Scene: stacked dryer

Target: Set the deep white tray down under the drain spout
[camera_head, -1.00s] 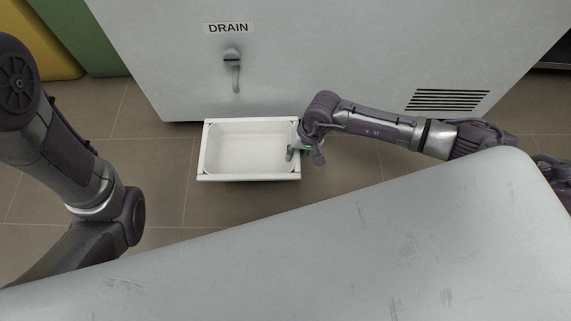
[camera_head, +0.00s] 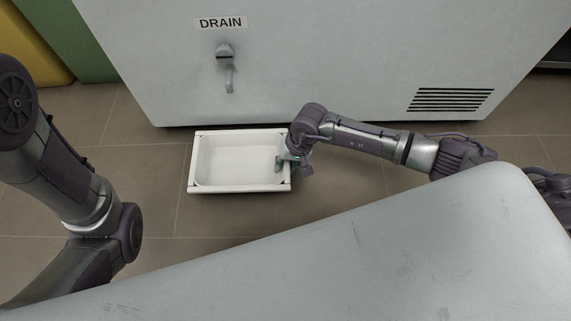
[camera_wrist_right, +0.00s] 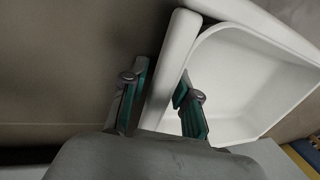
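The deep white tray (camera_head: 240,187) is level and empty in front of the grey cabinet, below and slightly right of the drain spout (camera_head: 229,76) in the head view. I cannot tell whether it touches the floor. My right gripper (camera_head: 286,160) is at the tray's right end. In the right wrist view, its fingers (camera_wrist_right: 160,97) straddle the tray's rim (camera_wrist_right: 176,45), one outside and one inside, and appear closed on it. My left arm shows at the left, but its gripper is out of view.
The grey cabinet (camera_head: 330,60) carries a DRAIN label (camera_head: 221,22) above the spout and a vent (camera_head: 450,100) at right. Brown tiled floor (camera_head: 150,175) is free left of the tray. A large grey surface (camera_head: 350,260) fills the foreground. Yellow and green objects (camera_head: 60,40) stand back left.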

